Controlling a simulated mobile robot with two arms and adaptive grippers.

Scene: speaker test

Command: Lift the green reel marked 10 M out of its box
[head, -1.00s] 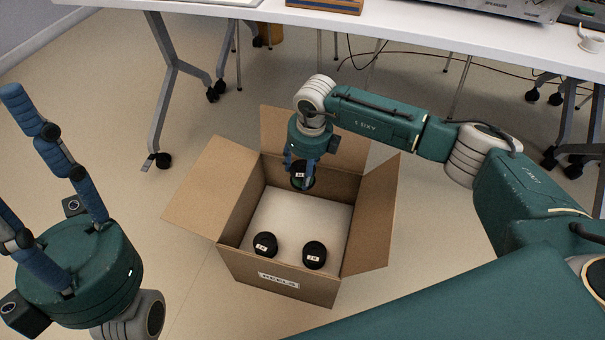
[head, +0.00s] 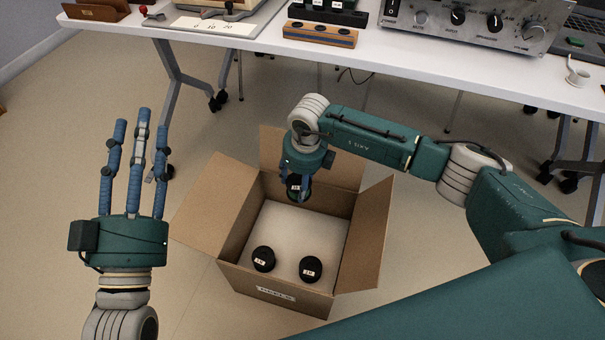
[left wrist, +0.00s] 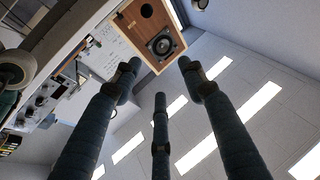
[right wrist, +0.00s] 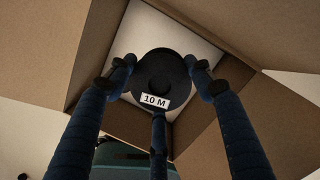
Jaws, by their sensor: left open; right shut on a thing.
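The reel marked 10 M (right wrist: 160,75) is between the three fingers of my right gripper (head: 298,190), which is shut on it. Its top looks black in the right wrist view, with a white label. In the head view the reel (head: 293,184) is partly hidden by the fingers, at the back of the open cardboard box (head: 240,279). I cannot tell whether it touches the box's white bottom. Two more dark reels, one at front left (head: 264,258) and one at front right (head: 311,268), stand in the box. My left gripper (head: 136,115) is open and empty, fingers pointing up.
The box's flaps are spread open, with one flap (head: 215,205) towards my left gripper. A white table (head: 400,62) stands behind, bearing a silver amplifier (head: 470,18) and a cup (head: 578,72). The left wrist view shows a wooden speaker (left wrist: 150,30). Floor left of the box is clear.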

